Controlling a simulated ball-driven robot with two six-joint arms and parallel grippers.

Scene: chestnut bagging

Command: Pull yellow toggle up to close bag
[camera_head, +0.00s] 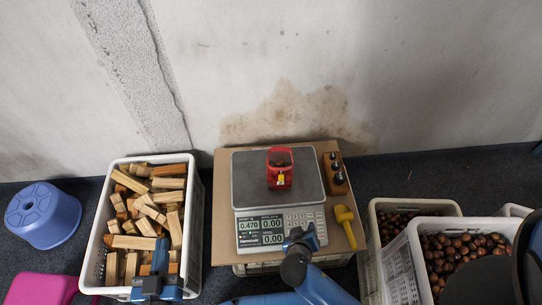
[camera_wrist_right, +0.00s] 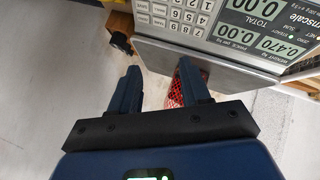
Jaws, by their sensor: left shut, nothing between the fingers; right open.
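The red bag (camera_head: 280,158) stands upright on the pan of the scale (camera_head: 250,183), with chestnuts visible inside. The yellow toggle (camera_head: 281,179) sits low on its front. My right gripper (camera_head: 302,236) is in front of the scale's display, apart from the bag in the head view. In the right wrist view my right gripper (camera_wrist_right: 158,85) is open; part of the red mesh (camera_wrist_right: 176,92) shows beside one finger, which hides some of it. The toggle is not visible there. My left gripper (camera_head: 160,256) is shut and empty over the crate of wooden blocks.
A white crate (camera_head: 199,215) of wooden blocks stands left of the scale. A block of weights (camera_head: 335,172) and a yellow tool (camera_head: 344,222) lie right of it. Crates of chestnuts (camera_head: 402,265) stand at the right. A blue stool (camera_head: 43,214) is far left. The wall is behind.

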